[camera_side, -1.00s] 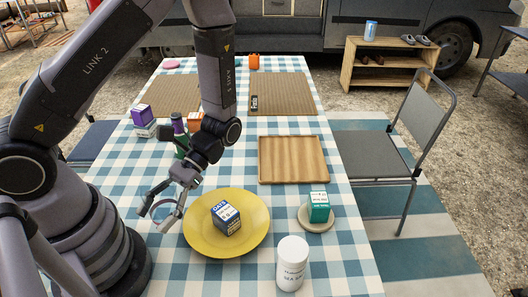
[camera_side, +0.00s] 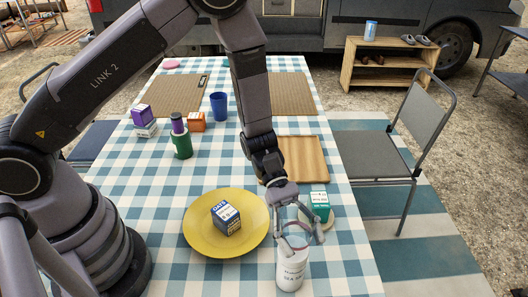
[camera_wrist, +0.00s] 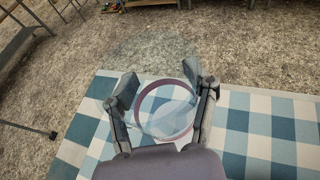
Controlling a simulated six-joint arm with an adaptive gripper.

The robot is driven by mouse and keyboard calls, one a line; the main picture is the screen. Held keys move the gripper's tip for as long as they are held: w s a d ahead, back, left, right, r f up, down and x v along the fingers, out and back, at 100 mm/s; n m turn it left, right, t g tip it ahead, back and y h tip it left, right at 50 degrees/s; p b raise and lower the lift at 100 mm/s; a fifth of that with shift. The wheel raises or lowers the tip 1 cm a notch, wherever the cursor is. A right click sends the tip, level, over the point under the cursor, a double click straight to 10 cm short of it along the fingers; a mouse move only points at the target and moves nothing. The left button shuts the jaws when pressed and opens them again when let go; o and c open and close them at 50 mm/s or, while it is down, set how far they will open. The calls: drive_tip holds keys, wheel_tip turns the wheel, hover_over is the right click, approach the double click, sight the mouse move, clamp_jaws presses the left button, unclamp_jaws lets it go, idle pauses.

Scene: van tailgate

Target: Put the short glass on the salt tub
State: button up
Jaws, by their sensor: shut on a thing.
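My gripper (camera_side: 300,238) is shut on the short glass (camera_side: 298,246), a clear tumbler with a dark reddish rim. In the side view, the glass appears at the top of the white salt tub (camera_side: 289,274), which stands upright at the table's near edge. I cannot tell whether the glass touches the tub's lid. In the wrist view, the glass (camera_wrist: 166,112) sits between both fingers of my gripper (camera_wrist: 163,98). The tub cannot be made out there.
A yellow plate (camera_side: 196,238) with a dark blue oats box (camera_side: 226,217) lies left of the tub. A teal box (camera_side: 320,204) on a saucer stands just behind my gripper. A wooden tray (camera_side: 308,160) lies farther back.

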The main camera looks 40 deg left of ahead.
sight(299, 258)
drive_tip(key=shift+f, duration=1.7)
drive_tip(key=shift+f, duration=0.1)
drive_tip(key=o, duration=1.2)
